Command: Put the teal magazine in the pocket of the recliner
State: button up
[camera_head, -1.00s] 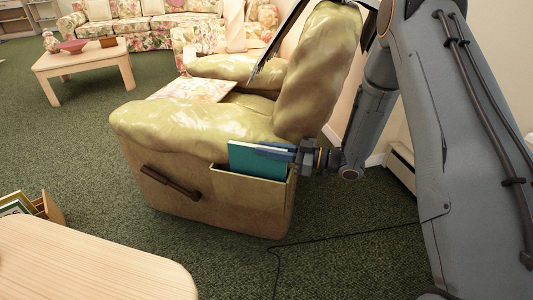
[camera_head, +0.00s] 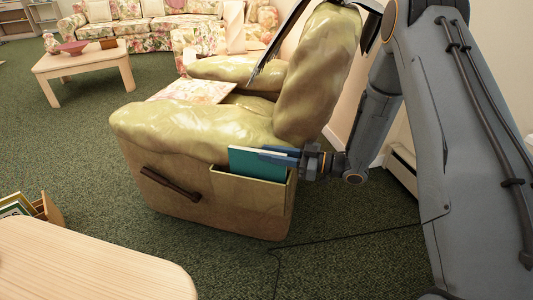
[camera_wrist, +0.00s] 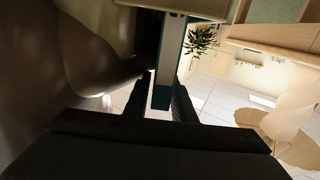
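The teal magazine (camera_head: 250,164) stands in the side pocket (camera_head: 250,193) of the olive-green recliner (camera_head: 195,130), its upper part showing above the pocket's rim and its lower part hidden. My gripper (camera_head: 272,155) is at the magazine's right upper edge, reaching in from the right. In the wrist view, the magazine (camera_wrist: 164,60) appears edge-on between my two fingers (camera_wrist: 161,105). Narrow gaps show beside the magazine, so the gripper looks open around it.
The recliner's backrest (camera_head: 318,75) rises just above my gripper. A wooden table (camera_head: 85,265) fills the near left, with a box of books (camera_head: 35,207) behind it. A coffee table (camera_head: 85,62) stands at the far left. A dark cable (camera_head: 340,236) crosses the carpet.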

jog(key=p+v, duration=0.1)
jog(key=v, duration=0.9)
jog(key=shift+d, duration=0.35)
